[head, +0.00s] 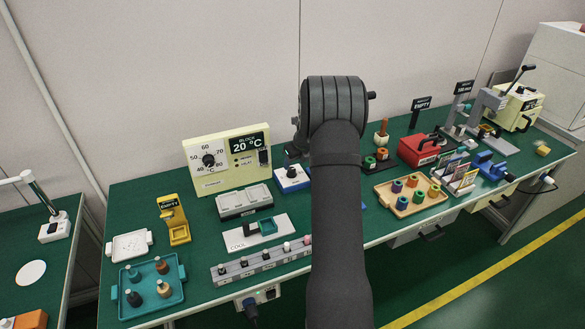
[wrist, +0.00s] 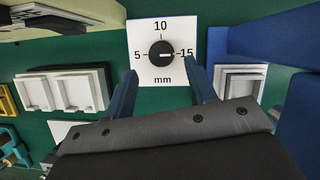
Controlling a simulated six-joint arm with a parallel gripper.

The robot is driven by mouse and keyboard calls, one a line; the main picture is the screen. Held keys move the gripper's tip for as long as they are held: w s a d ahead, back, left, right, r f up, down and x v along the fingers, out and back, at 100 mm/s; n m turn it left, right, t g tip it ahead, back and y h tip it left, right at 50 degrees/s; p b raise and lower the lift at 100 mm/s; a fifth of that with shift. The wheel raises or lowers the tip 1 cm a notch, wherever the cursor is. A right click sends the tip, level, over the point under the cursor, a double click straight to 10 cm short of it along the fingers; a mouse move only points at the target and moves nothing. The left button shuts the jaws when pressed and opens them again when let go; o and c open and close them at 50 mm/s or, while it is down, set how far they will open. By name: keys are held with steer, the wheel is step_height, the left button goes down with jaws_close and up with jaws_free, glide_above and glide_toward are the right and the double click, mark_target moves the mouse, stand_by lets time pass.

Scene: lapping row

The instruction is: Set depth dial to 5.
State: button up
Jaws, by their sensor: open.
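The depth dial (wrist: 161,54) is a round black knob on a white square plate marked 5, 10, 15 and mm in the wrist view. Its white mark points right, toward 15. In the head view the dial (head: 292,173) sits on a small blue box, just left of my arm. My gripper (wrist: 164,88) is open and empty in the wrist view. Its two dark blue fingers stand apart at the lower left and lower right of the plate, with the knob above and between them in the picture. In the head view my arm hides the gripper.
A cream temperature box (head: 228,160) stands left of the dial. A grey tray with two lids (head: 244,202) lies in front of it. A large blue part (wrist: 255,38) is close on the right in the wrist view. Green bench top (wrist: 115,60) shows beside the plate.

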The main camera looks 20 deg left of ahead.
mark_target(292, 169)
steer(key=shift+x, duration=2.25)
steer(key=c, duration=1)
